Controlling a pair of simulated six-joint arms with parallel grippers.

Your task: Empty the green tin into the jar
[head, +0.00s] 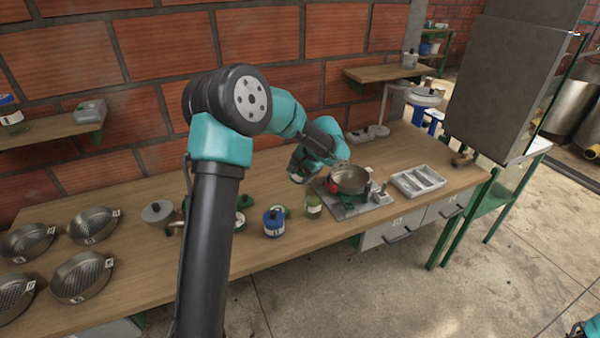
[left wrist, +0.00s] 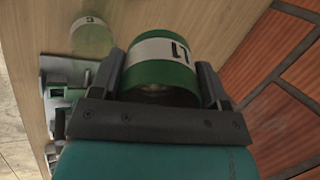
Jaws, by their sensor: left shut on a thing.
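The green tin (left wrist: 162,72), with a white band marked L1, is between the two fingers of my left gripper (left wrist: 163,85) in the left wrist view. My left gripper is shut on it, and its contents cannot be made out. In the head view my left gripper (head: 298,176) is over the bench, behind the glass jar; the tin is not clear there. The jar (head: 313,205) stands upright on the bench with a pale label and greenish lower part. It also shows at the upper left of the left wrist view (left wrist: 92,36), apart from the tin.
A metal pan (head: 349,179) sits on a grey plate right of the jar, with a divided tray (head: 418,181) beyond. A blue tin (head: 274,222) stands left of the jar. Several sieves (head: 83,277) fill the bench's left end. A brick wall (head: 270,40) stands behind.

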